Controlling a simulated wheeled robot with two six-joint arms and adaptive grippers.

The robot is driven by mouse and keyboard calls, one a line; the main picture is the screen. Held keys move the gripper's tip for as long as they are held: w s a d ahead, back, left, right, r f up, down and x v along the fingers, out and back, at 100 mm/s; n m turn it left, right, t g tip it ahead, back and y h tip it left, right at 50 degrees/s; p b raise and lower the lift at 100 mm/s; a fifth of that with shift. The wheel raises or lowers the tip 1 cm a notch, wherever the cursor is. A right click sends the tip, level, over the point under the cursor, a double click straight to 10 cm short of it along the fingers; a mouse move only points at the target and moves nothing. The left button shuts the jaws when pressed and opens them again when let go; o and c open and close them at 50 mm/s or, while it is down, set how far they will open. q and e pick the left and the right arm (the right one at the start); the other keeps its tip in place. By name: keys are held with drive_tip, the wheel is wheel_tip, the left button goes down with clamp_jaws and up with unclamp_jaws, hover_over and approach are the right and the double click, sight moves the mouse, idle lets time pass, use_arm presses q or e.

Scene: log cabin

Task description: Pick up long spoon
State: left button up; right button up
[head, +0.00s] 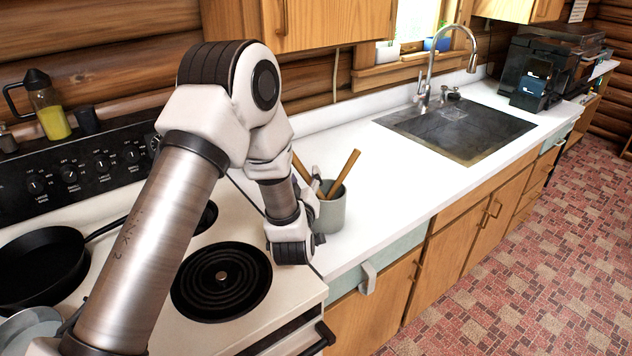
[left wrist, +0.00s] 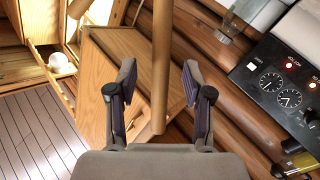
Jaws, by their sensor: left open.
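A grey crock (head: 331,217) stands on the white counter just right of the stove in the head view. Two wooden utensil handles stick up from it, one leaning right (head: 345,172) and one leaning left (head: 302,168). Their lower ends are hidden, so I cannot tell which is the long spoon. My left gripper (left wrist: 159,80) is open in the left wrist view. A wooden handle (left wrist: 161,55) runs between its fingers, with visible gaps on both sides. In the head view my left arm mostly hides this gripper beside the crock. My right gripper is not in view.
The stove's coil burner (head: 221,281) and a black pan (head: 40,265) are below and left of my arm. The counter (head: 395,185) is clear between crock and sink (head: 460,130). A wooden cabinet (head: 300,22) hangs above.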

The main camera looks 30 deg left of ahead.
use_arm(q)
drive_tip(key=shift+w+a+f, duration=0.2)
drive_tip(key=shift+w+a, duration=0.1)
drive_tip(key=shift+w, duration=0.3)
drive_tip(key=shift+w+a+f, duration=0.15)
drive_tip(key=shift+w+a, duration=0.15)
drive_tip(key=shift+w, duration=0.25)
drive_tip(key=shift+s+d+r, duration=0.1)
drive_tip(key=shift+r, duration=0.05)
drive_tip(key=shift+c, duration=0.4)
drive_tip(key=shift+s, duration=0.15)
clamp_jaws()
drive_tip(key=shift+r, duration=0.1)
